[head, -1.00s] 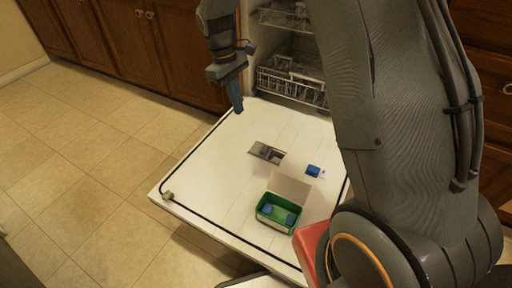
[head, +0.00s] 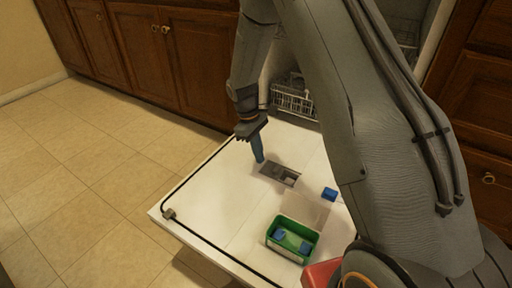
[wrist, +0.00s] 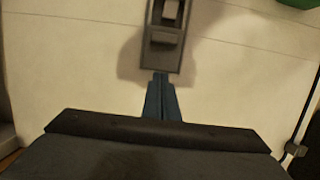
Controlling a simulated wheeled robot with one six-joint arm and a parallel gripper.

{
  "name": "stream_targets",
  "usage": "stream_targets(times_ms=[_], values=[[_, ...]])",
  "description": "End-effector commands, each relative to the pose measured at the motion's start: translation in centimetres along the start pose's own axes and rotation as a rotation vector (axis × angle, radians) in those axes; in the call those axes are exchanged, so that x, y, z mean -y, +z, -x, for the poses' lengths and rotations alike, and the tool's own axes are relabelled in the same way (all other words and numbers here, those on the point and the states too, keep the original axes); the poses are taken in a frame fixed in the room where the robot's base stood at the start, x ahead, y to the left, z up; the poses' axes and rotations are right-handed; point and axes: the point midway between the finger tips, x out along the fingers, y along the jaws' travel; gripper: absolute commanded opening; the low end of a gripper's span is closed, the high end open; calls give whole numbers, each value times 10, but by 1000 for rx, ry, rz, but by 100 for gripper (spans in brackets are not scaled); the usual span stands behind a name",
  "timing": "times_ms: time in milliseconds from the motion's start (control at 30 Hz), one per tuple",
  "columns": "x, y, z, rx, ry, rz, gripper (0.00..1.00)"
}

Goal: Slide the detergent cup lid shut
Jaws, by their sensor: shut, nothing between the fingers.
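The grey detergent cup (head: 291,181) is set into the inner face of the open dishwasher door. In the wrist view the cup (wrist: 146,55) runs up and out at the top edge, with a dark recess and lighter grey pieces inside its frame. I cannot tell clearly which piece is the lid or how far it is slid. My gripper (head: 260,161) is shut and empty, pointing down at the cup's left end. In the wrist view its blue fingertips (wrist: 161,77) are together at the cup's near end; whether they touch it is unclear.
The white door (head: 215,195) lies flat and open. A blue block (head: 329,193) lies right of the cup. An open green box (head: 273,244) holding blue blocks stands nearer. A dish rack (head: 295,102) is behind. The door's left part is clear.

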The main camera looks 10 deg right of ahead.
Motion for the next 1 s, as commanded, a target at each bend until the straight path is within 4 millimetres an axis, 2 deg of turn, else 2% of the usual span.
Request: stream_targets(times_ms=[33, 100, 300, 800, 1000], values=[[0, -1, -12, 2, -1, 0, 0], [-1, 13, -11, 0, 0, -2, 0], [0, 34, -14, 0, -1, -1, 0], [0, 40, -15, 0, -1, 0, 0], [1, 59, -16, 3, -2, -2, 0]])
